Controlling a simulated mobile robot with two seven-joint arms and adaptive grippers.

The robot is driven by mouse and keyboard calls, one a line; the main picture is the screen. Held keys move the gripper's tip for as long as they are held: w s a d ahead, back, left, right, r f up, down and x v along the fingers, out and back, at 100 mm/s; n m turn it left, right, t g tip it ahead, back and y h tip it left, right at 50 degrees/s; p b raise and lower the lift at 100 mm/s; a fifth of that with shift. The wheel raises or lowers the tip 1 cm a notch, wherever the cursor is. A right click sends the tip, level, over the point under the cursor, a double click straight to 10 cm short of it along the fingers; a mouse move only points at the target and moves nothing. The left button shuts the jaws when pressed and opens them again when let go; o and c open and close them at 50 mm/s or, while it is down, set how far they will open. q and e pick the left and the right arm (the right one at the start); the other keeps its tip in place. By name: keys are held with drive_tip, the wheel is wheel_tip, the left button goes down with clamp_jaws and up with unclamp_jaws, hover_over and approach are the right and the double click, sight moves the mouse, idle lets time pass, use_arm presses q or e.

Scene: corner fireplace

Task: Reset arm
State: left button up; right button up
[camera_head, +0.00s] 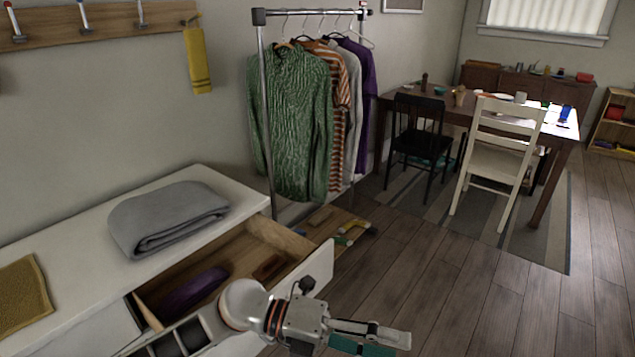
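One of my grippers (385,341) shows at the bottom middle of the head view. I take it as the left one, since its white and grey arm comes in from the lower left. It points right, in front of the open drawer (291,241) and above the wooden floor. A grey finger lies above a teal part at its tip; I cannot tell whether the teal part is a pad or a held thing. The lower part is cut by the frame edge. My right gripper is not in view.
The white dresser (190,176) bears a folded grey blanket (168,216) and a mustard cloth (22,293). A purple item (195,289) lies in the drawer. A clothes rack (267,120) stands behind. The floor (470,285) at right is clear up to the chairs.

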use_arm(q)
drive_tip(key=w+a+r+n+t+h+b, duration=0.1)
drive_tip(key=w+a+n+t+h, duration=0.4)
drive_tip(key=n+t, duration=0.8)
drive_tip(key=w+a+f+n+t+y, duration=0.4)
drive_tip(key=a+f+n+t+y, duration=0.2)
drive_tip(key=a+f+n+y, duration=0.55)
drive_tip(key=s+a+f+n+g+y, duration=0.1)
drive_tip(key=s+a+f+n+y, duration=0.1)
drive_tip(key=s+a+f+n, duration=0.2)
drive_tip(key=s+a+f+n+g+y+b, duration=0.1)
drive_tip(key=s+a+f+n, duration=0.3)
drive_tip(key=f, duration=0.7)
drive_tip(key=s+a+f+n+g+y+b, duration=0.1)
drive_tip(key=s+a+f+n+g+y, duration=0.2)
drive_tip(key=s+a+f, duration=0.3)
drive_tip(key=shift+s+a+f+n+y, duration=0.25)
drive_tip(key=shift+a+f+n+y, duration=0.2)
drive_tip(key=shift+f+n, duration=0.2)
use_arm(e)
drive_tip(key=f, duration=0.2)
drive_tip(key=s+f, duration=0.1)
drive_tip(key=f, duration=0.1)
drive_tip(key=shift+f, duration=0.15)
